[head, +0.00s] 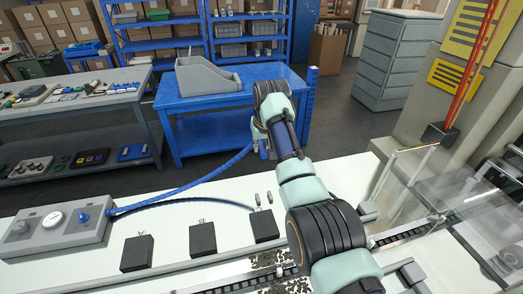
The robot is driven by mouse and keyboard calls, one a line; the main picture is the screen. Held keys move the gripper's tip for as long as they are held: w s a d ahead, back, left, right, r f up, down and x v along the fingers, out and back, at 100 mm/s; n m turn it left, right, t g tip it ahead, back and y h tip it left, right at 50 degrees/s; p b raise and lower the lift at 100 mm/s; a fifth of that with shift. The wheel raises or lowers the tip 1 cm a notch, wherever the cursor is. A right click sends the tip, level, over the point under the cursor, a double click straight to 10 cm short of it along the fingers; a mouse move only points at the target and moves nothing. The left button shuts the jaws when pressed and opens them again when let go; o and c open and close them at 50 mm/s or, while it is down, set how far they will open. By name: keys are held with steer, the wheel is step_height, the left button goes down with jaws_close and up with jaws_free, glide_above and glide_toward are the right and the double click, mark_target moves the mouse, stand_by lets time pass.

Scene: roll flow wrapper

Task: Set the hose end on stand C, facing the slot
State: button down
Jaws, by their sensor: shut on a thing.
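My gripper (262,138) is raised above the far side of the white table and is shut on the end of the blue hose (190,186). The hose runs up to it from a grey box with a gauge (62,226). The hose end itself is mostly hidden at the gripper, and its facing cannot be told. Three dark block stands stand in a row on the table: a left one (137,253), a middle one (202,239) and a right one (264,226). The right one has two upright prongs at its back. No stand letters are readable.
A conveyor with a chain (398,236) runs along the front right, partly under my arm. A clear guard (430,190) stands at the right. A blue table (225,110) with a grey bin (205,77) is behind.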

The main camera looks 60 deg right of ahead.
steer(key=shift+f, duration=0.1)
step_height(320, 180, down, 13)
steer(key=shift+b, duration=0.55)
stand_by(0.4)
steer(key=shift+p, duration=0.3)
steer(key=s+a+p, duration=0.2)
steer(key=a+p, duration=0.2)
steer(key=p, duration=0.3)
steer(key=s+a+p, duration=0.2)
steer(key=a+p, duration=0.2)
steer(key=p, duration=0.4)
steer(key=s+a+p, duration=0.3)
steer(key=a+p, duration=0.1)
steer(key=p, duration=0.3)
steer(key=shift+r+p, duration=0.25)
steer(key=shift+p, duration=0.15)
steer(key=shift+s+a+f, duration=0.1)
steer(key=shift+a+f, duration=0.1)
steer(key=shift+a, duration=0.05)
